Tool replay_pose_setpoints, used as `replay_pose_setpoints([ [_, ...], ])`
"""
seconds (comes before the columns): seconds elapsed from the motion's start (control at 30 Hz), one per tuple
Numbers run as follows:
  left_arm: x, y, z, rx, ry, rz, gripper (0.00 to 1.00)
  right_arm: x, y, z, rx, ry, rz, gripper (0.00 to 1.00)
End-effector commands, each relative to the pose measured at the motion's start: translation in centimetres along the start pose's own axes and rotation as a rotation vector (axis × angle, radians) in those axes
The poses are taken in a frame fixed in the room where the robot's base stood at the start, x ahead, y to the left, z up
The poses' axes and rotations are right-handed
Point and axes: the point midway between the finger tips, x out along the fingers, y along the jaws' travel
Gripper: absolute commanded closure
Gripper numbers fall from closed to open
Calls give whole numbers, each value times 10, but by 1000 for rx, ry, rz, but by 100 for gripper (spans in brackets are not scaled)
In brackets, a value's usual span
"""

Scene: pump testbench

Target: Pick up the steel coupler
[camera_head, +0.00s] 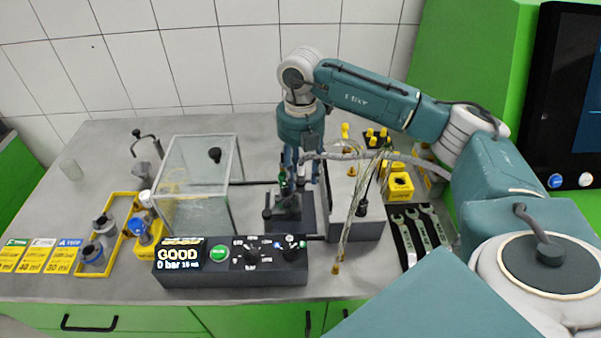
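My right gripper (302,175) points down over the dark pump stand (288,212) in the middle of the bench, close to a small green part (283,176). Its fingers are small and partly merge with the parts behind them, so I cannot tell whether they are open or shut, or whether they hold anything. I cannot single out the steel coupler; it may be too small or hidden by the gripper. My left gripper is not in view.
A clear box (205,208) stands left of the stand, behind the control box (232,265). Yellow trays (118,228) lie left. The back left bench is mostly clear.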

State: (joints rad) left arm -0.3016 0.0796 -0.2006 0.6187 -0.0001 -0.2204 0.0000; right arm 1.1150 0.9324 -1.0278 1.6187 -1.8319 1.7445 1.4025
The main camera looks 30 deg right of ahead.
Motion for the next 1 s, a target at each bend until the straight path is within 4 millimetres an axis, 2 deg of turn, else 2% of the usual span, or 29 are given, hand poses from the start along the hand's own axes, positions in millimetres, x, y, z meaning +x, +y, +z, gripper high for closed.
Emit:
replay_pose_setpoints([
  [0.1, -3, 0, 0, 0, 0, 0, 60, 7, 0, 0, 0, 0, 0, 60],
  [0.3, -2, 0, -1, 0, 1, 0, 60, 8, 0, 0, 0, 0, 1, 60],
  [0.37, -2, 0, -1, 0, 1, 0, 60, 8, 0, 0, 0, 0, 1, 70],
  [0.5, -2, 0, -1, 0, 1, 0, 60, 8, 0, 0, 0, 0, 1, 98],
  [0.53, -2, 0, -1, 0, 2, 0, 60, 8, 0, 0, 0, 0, 1, 100],
  [0.87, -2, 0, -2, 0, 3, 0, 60, 6, 0, 0, 0, -1, 2, 100],
  [1.0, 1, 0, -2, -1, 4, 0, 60, -1, 1, 1, 0, -2, 2, 100],
])
